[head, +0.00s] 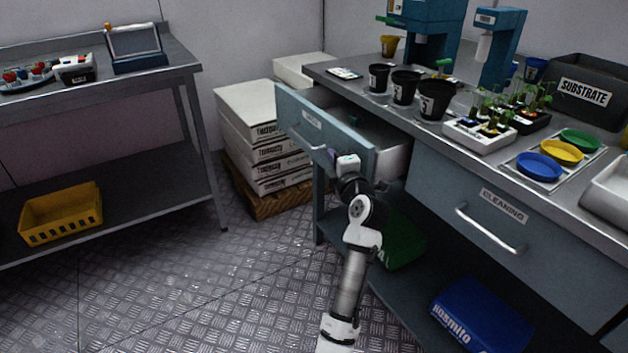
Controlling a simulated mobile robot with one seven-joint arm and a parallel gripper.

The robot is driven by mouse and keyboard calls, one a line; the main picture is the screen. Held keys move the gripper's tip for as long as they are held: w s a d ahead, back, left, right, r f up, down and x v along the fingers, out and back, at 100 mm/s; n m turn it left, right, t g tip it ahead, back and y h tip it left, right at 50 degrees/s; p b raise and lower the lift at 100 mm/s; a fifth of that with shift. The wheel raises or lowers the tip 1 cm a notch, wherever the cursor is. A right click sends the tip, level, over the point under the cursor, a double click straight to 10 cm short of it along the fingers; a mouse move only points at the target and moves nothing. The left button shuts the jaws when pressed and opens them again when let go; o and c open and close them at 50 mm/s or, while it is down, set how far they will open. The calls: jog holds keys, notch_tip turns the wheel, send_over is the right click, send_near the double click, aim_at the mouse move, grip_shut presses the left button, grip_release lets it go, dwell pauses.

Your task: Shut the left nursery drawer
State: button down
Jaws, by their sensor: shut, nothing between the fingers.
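The left drawer (350,135) under the right-hand bench stands pulled out, its interior showing behind the blue-grey front. Its label is too small to read surely. A bar handle (306,140) crosses the front's left part. My gripper (334,159) is at the lower right part of the drawer front, right of the handle. It is shut and empty. Its fingertips are small and partly hidden, so I cannot tell whether they touch the front.
The cleaning drawer (478,211) to the right is shut. Pots (436,99), seedling trays and coloured dishes stand on the bench top (460,165). Stacked white boxes (262,140) on a pallet stand behind the open drawer. The floor (190,290) at left is clear.

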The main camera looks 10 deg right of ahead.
jog(key=shift+w+d+b, duration=0.3)
jog(key=shift+d+b, duration=0.15)
jog(key=shift+d, duration=0.4)
jog(key=shift+w+d+b, duration=0.3)
jog(key=shift+d+b, duration=0.1)
jog(key=shift+d, duration=0.45)
jog(key=shift+a, duration=0.15)
